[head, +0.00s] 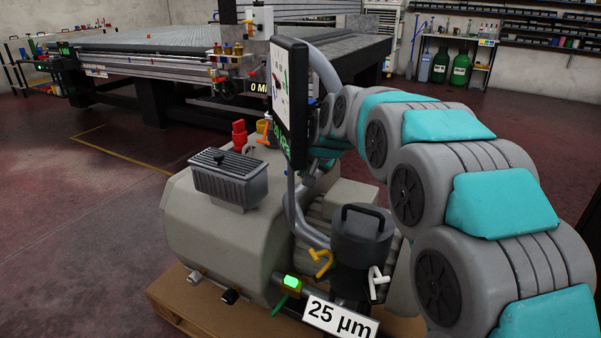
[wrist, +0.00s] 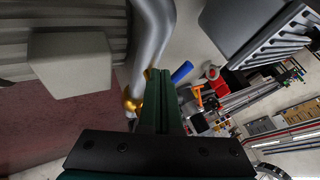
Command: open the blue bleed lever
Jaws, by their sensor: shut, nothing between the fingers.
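The blue bleed lever (wrist: 181,72) shows in the wrist view as a short blue bar, tilted, just beyond and to the right of my fingertips. My gripper (wrist: 160,73) is shut and empty, its dark green fingers pressed together. A brass fitting (wrist: 131,102) is partly visible left of the fingers, beside a grey pipe (wrist: 154,35). Whether the fingers touch the lever cannot be told. In the head view the dark upright panel (head: 289,95) and my arm hide the gripper, and I cannot make out the blue lever there.
The pump (head: 225,235) stands on a wooden pallet (head: 180,310). Orange (wrist: 198,96) and red (wrist: 211,73) parts lie beyond the fingers. Yellow (head: 321,262), white (head: 378,281) and green (head: 281,303) levers sit at the pump's front. The grid table (head: 180,40) is behind; open floor lies left.

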